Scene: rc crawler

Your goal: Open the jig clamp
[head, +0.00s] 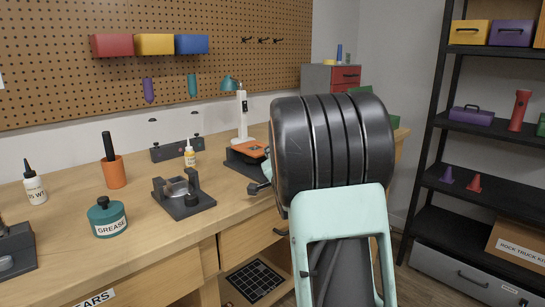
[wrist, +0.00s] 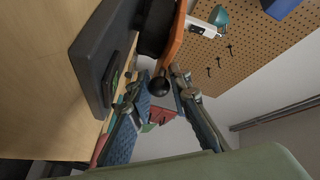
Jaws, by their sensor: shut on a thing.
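The jig clamp (head: 232,160) stands on the workbench, with a dark base and an orange bar (head: 250,148) on top. In the wrist view its dark base (wrist: 98,62) is at upper left and the orange bar (wrist: 174,45) runs down toward a black ball knob (wrist: 158,88). My gripper (wrist: 160,84) has its two fingers on either side of this knob, shut on it. In the head view my arm hides most of the gripper and the clamp's right end; only a dark fingertip (head: 258,187) shows beside the clamp.
A dark fixture with a metal part (head: 183,195) stands left of the clamp. A small glue bottle (head: 190,155), a lamp (head: 240,115), a grease pot (head: 107,217) and an orange cup (head: 114,173) stand on the bench. Black shelves (head: 440,130) are at right.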

